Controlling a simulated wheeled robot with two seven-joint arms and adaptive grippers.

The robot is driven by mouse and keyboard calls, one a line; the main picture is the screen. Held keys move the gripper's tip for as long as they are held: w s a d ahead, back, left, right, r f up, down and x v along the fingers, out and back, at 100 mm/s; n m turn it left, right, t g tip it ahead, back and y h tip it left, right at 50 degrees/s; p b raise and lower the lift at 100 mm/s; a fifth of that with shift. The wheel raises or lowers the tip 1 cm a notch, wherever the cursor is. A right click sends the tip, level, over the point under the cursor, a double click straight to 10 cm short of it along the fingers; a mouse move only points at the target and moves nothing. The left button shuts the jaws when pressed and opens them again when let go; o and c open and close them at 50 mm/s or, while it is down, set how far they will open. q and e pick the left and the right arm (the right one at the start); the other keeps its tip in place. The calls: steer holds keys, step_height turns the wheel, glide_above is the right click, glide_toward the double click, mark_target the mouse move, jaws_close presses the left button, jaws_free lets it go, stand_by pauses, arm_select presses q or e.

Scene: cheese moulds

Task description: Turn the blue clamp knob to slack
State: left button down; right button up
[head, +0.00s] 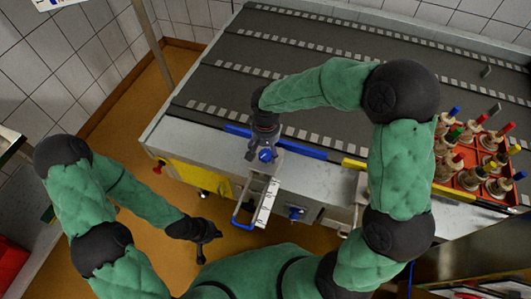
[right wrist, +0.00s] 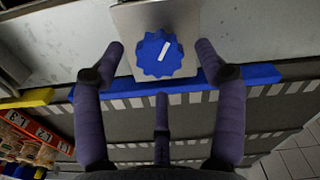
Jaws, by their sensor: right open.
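The blue knob (right wrist: 153,55) is scalloped, with a white pointer line, and sits on a grey metal plate (right wrist: 125,20). It also shows in the head view (head: 265,155) at the near edge of the conveyor table. The pointer slants up and to the right in the right wrist view. My right gripper (right wrist: 160,62) is open around the knob, with one finger on each side and a third finger below; gaps show between fingers and knob. My left gripper (head: 208,240) hangs low over the floor, away from the knob, its fingers spread and empty.
A second blue knob (head: 295,213) is on the front of the table. A white marked strip (head: 265,201) and a blue-handled bar (head: 241,222) stick out below the first knob. A red crate (head: 505,195) of moulds with coloured tops stands at the right.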

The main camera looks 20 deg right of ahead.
steer(key=shift+f, duration=0.85)
steer(key=c, duration=1.1)
